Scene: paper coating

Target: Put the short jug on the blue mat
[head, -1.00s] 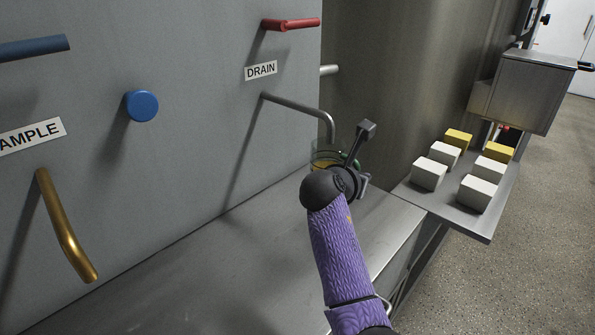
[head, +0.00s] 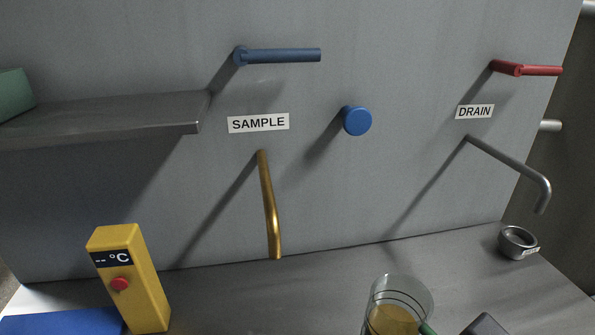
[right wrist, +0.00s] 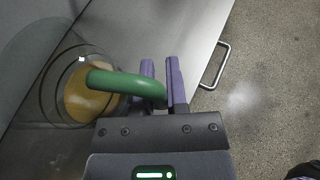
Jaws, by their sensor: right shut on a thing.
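The jug (head: 392,318) is clear glass with amber liquid inside and a green handle. In the head view it is at the bottom edge, partly cut off. The right wrist view shows the jug (right wrist: 88,97) from above, at the left. My right gripper (right wrist: 162,85) is shut on the green handle, its purple fingers on either side. In the head view only a dark part of it shows at the bottom right. I cannot tell how far the jug is above the counter. The blue mat (head: 70,322) lies at the bottom left, partly cut off. My left gripper is not in view.
A yellow thermometer box (head: 133,285) stands beside the mat, between it and the jug. A brass sample pipe (head: 270,210) hangs low over the counter (head: 250,300). A small metal cup (head: 516,243) sits below the drain pipe (head: 520,168). A grey shelf (head: 110,122) juts out upper left.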

